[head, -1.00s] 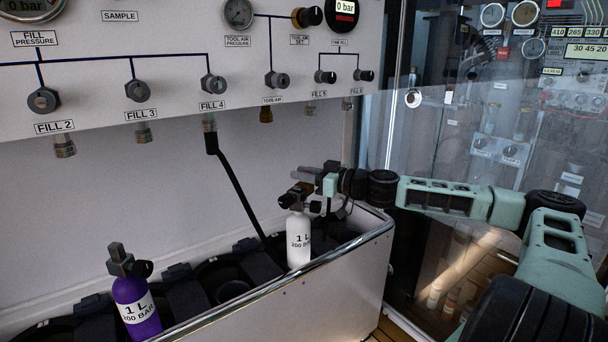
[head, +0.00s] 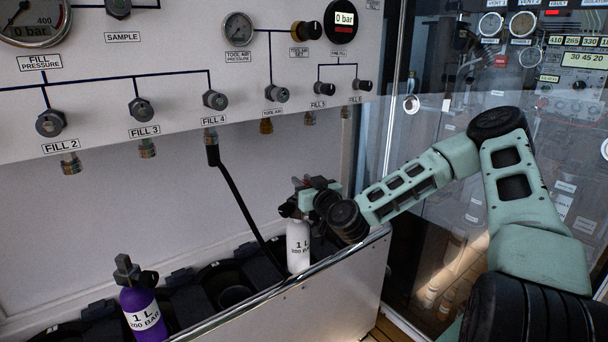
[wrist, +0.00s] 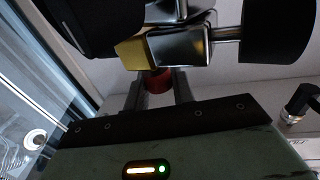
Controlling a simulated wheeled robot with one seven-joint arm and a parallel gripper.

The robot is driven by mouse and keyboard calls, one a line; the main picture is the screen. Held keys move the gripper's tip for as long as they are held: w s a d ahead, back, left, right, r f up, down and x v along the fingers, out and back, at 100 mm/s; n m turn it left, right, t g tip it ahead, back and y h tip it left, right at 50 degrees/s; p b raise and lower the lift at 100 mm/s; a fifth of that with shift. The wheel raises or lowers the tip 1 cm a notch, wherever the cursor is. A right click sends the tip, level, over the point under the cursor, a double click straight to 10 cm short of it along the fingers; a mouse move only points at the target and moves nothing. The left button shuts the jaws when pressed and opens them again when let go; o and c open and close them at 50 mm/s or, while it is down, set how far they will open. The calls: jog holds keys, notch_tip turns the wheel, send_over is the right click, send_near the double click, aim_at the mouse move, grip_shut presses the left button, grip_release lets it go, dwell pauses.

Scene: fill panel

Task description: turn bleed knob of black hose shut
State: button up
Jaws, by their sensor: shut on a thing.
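The white cylinder stands upright in the trough with a dark valve on top. My gripper (head: 304,187) is at this valve, its fingers partly hidden by the wrist. In the wrist view my gripper (wrist: 158,88) is shut on a small red knob (wrist: 155,82), which looks like the bleed knob. Just beyond the knob are a brass-coloured part (wrist: 132,53) and a metal fitting (wrist: 180,47). The knob's turn position cannot be told.
A purple cylinder (head: 143,309) stands at the left in the trough. The trough's metal rim (head: 235,313) runs below my wrist. The white panel (head: 185,70) with gauges and FILL knobs is behind, and a glass pane (head: 420,140) is at the right.

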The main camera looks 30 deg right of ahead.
jog(key=m+h+p, duration=0.1)
jog(key=h, duration=0.1)
jog(key=m+g+h+p, duration=0.1)
jog(key=m+h, duration=0.1)
jog(key=h, duration=0.1)
jog(key=shift+a+r+m, duration=0.15)
jog(key=shift+m, duration=0.15)
jog(key=m+g+h+p, duration=0.1)
jog(key=m+g+h, duration=0.3)
jog(key=h, duration=0.1)
jog(key=shift+h, duration=0.4)
jog(key=shift+d+f+m+g, duration=0.2)
jog(key=shift+f+m+g, duration=0.1)
jog(key=shift+m, duration=0.1)
jog(key=o, duration=1)
jog(key=shift+r, duration=0.1)
jog(key=shift+p, duration=0.3)
jog(key=b+v, duration=0.2)
jog(key=v, duration=1.5)
jog(key=shift+a+f, duration=0.25)
jog(key=shift+a, duration=0.05)
